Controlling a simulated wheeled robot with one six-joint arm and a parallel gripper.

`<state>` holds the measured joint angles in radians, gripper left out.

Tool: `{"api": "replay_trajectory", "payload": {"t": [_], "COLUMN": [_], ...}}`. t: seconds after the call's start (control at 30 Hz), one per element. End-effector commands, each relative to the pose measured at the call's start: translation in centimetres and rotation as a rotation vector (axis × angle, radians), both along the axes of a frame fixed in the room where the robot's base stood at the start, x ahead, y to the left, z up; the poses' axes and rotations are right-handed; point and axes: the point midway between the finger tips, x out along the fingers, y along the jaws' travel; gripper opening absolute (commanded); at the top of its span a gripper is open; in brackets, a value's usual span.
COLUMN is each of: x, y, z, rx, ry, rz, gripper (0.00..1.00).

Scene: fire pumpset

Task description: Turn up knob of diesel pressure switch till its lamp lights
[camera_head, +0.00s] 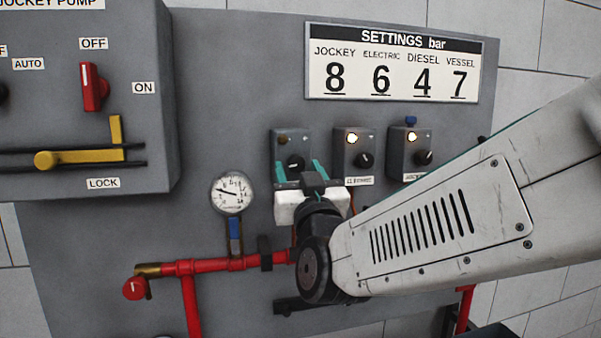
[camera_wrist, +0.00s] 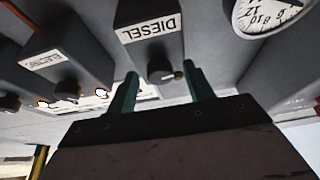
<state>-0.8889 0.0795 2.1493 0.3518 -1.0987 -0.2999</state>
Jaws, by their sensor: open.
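The diesel pressure switch (camera_head: 276,148) is the leftmost of three grey boxes on the panel. Its lamp (camera_head: 282,140) looks dark. In the wrist view the box (camera_wrist: 150,45) bears a DIESEL label (camera_wrist: 150,28), upside down. Its black knob (camera_head: 295,162) has a pale pointer mark; it also shows in the wrist view (camera_wrist: 158,70). My gripper (camera_head: 300,172) is open, its two teal fingers to either side of the knob. In the wrist view the fingertips (camera_wrist: 162,74) flank the knob with gaps; whether they reach its depth I cannot tell.
The electric switch (camera_head: 353,150) and the rightmost switch (camera_head: 408,150) have lit lamps. A settings plate (camera_head: 395,65) reads diesel 4. A pressure gauge (camera_head: 231,192) and red pipe (camera_head: 215,265) are below left. The jockey pump cabinet (camera_head: 60,125) juts out at left.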

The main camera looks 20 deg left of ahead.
Motion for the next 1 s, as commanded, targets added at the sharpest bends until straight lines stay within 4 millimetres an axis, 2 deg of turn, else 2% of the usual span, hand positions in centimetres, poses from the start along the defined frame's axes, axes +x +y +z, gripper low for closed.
{"api": "replay_trajectory", "payload": {"t": [0.23, 0.27, 0.4, 0.43, 0.9, 0.93, 1.0], "x": [0.16, 0.16, 0.16, 0.15, 0.07, 0.07, 0.07], "y": [0.06, 0.06, 0.05, 0.06, 0.16, 0.16, 0.16], "z": [0.06, 0.06, 0.06, 0.04, 0.02, 0.02, 0.02], "rx": [-0.001, -0.001, -0.001, -0.001, 0.075, 0.074, 0.074], "ry": [0.001, 0.001, 0.001, 0.001, 0.047, 0.047, 0.047], "rz": [0.000, 0.000, 0.000, 0.000, 0.001, 0.001, 0.001], "gripper": [0.52, 0.49, 0.10, 0.07, 0.07, 0.36, 0.52]}}
